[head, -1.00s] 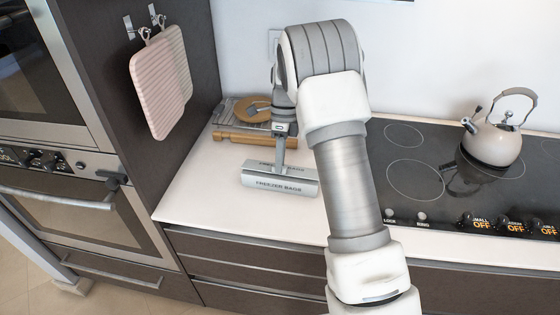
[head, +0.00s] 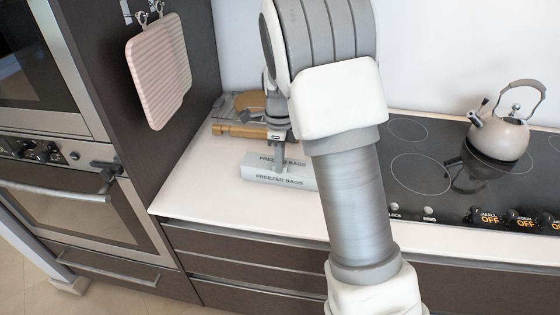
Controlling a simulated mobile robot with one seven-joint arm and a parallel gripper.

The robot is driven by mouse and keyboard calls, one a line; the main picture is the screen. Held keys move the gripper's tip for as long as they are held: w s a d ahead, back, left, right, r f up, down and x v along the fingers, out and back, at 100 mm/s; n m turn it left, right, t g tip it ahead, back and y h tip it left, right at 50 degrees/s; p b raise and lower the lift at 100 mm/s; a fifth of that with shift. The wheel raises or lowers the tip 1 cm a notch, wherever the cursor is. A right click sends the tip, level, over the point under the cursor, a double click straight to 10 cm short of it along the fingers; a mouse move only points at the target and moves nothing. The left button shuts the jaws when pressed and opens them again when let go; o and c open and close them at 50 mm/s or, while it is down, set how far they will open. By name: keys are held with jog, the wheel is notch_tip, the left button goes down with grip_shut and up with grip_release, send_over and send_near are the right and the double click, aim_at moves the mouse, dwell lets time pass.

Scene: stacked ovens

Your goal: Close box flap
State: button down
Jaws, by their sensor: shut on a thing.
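The grey freezer bags box (head: 270,182) lies on the white counter, left of my arm, with its lettered front facing me. Its flap (head: 268,161), also lettered, shows along the back of the top and looks raised. My gripper (head: 281,170) points down at the middle of the box and is shut on it at the top. The fingers are small here, and I cannot tell which part of the flap or rim is between them. My arm covers the area right of the box.
A wooden rolling pin (head: 240,131) and a round wooden board (head: 249,101) lie behind the box. A kettle (head: 500,137) stands on the black cooktop (head: 420,172) at right. Stacked ovens (head: 75,210) stand at left. The counter left of the box is clear.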

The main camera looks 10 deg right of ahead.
jog(key=c, duration=0.8)
grip_release()
jog(key=shift+r, duration=0.1)
notch_tip(320, 180, up, 17)
jog(key=p, duration=0.1)
jog(key=shift+p, duration=0.4)
jog(key=shift+s+r, duration=0.1)
